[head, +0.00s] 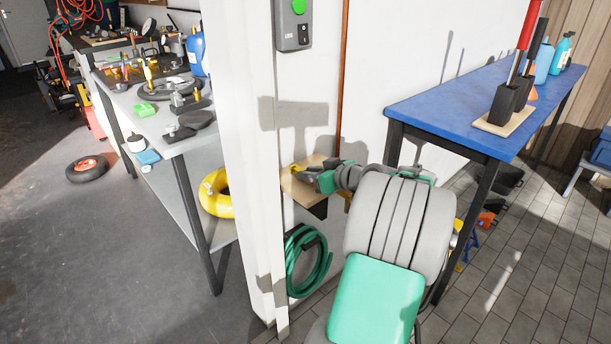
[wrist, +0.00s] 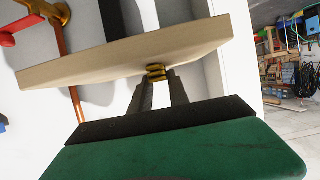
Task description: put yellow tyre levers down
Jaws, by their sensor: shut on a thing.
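The yellow tyre levers (wrist: 156,72) are between my gripper's fingertips, right at the front edge of a small wooden shelf (wrist: 95,67). In the head view a bit of yellow (head: 295,168) shows at the gripper's tip, over the shelf's top (head: 298,188). My gripper (wrist: 160,80) is shut on the levers. It also shows in the head view (head: 306,173), reaching left to the shelf. Most of the levers' length is hidden, and I cannot tell whether they touch the shelf.
A white pillar (head: 245,130) stands just left of the shelf. A green hose (head: 291,262) hangs below it. A blue-topped table (head: 440,105) is to the right. A cluttered grey workbench (head: 150,105) is to the left. In the wrist view, a copper pipe (wrist: 58,38) runs beside the shelf.

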